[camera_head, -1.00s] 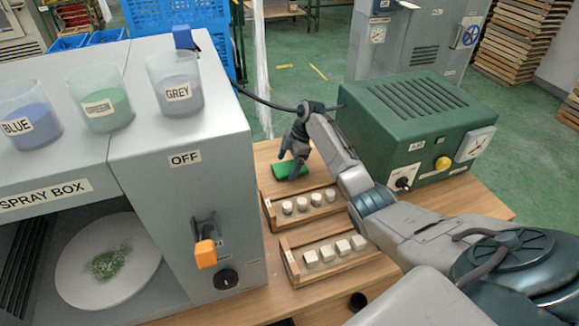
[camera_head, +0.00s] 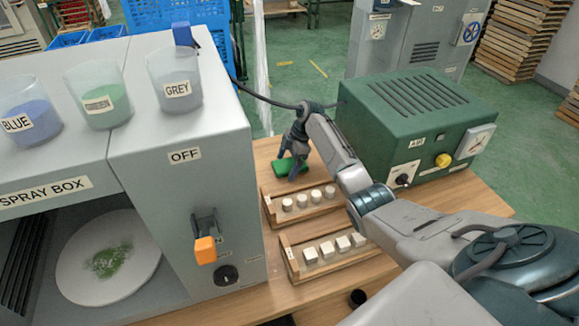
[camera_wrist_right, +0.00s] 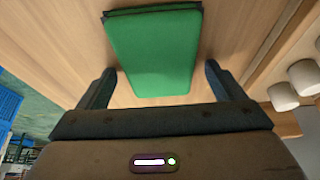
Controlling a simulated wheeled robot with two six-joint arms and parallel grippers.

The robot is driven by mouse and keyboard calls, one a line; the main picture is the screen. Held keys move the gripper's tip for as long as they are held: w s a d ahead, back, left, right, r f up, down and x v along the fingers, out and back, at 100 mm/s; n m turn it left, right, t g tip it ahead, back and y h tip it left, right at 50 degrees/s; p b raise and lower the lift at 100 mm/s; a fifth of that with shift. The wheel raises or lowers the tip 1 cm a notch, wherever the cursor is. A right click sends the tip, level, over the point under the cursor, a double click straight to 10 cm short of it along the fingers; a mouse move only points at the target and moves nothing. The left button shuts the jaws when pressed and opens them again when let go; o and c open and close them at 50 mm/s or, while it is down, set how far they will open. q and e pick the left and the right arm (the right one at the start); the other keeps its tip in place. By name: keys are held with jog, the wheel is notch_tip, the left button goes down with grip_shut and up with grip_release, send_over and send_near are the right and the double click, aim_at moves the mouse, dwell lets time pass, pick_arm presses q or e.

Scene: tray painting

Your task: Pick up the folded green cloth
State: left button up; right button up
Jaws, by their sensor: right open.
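The folded green cloth (camera_head: 284,166) lies flat on the wooden table beside the spray box, behind the wooden racks. It also shows in the right wrist view (camera_wrist_right: 152,52), reaching back between the two fingers. My right gripper (camera_head: 289,174) is at the cloth, pointing down. In the right wrist view its two fingers (camera_wrist_right: 160,82) are spread wide, one on each side of the cloth's near end, with bare table showing beside the cloth. I cannot tell whether a finger touches it. My left gripper is not in view.
Two wooden racks (camera_head: 291,256) with pale pieces stand in front of the cloth. The spray box (camera_head: 185,209) is at the left, with an orange-tipped lever (camera_head: 205,248). A green air unit (camera_head: 415,124) stands at the right. Labelled cups (camera_head: 174,81) sit on the box.

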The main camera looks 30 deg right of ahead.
aim_at(287, 164)
jog(key=c, duration=1.1)
jog(key=shift+o, duration=0.2)
jog(key=shift+r, duration=0.1)
jog(key=shift+r, duration=0.25)
notch_tip(287, 164, up, 10)
jog(key=b, duration=0.2)
